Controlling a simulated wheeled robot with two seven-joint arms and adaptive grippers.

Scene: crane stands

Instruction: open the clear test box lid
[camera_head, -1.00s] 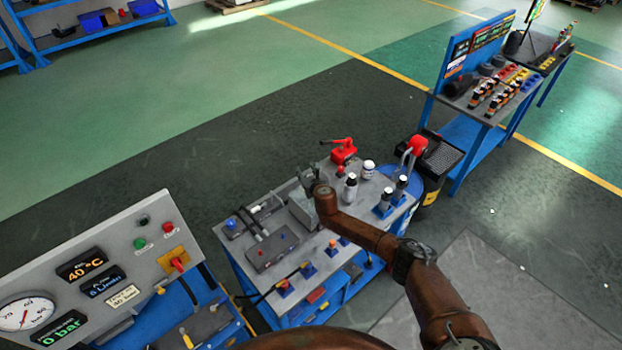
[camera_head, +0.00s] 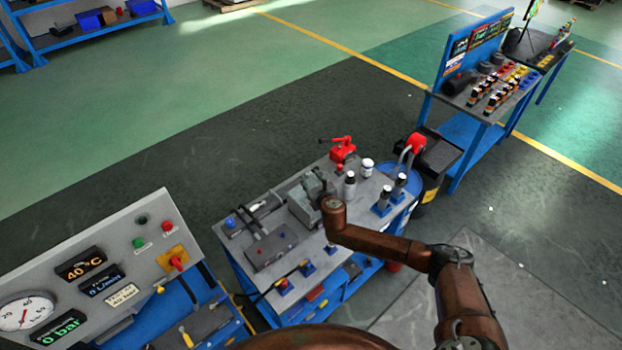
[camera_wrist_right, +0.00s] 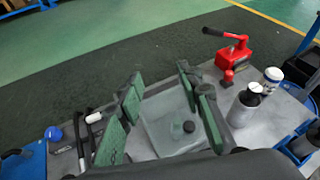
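The clear test box (camera_wrist_right: 172,122) shows in the right wrist view as a pale, see-through box with a dark round knob (camera_wrist_right: 189,127) on top. In the head view the box (camera_head: 300,211) stands on the bench, partly hidden by my right gripper (camera_head: 315,186). In the wrist view my right gripper (camera_wrist_right: 165,108) is open, its green-padded fingers spread to the left and right of the box and knob. Nothing is held between them. Whether the fingers touch the box cannot be told. The lid looks closed. My left gripper is not in view.
A control panel (camera_head: 110,270) fills the lower left.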

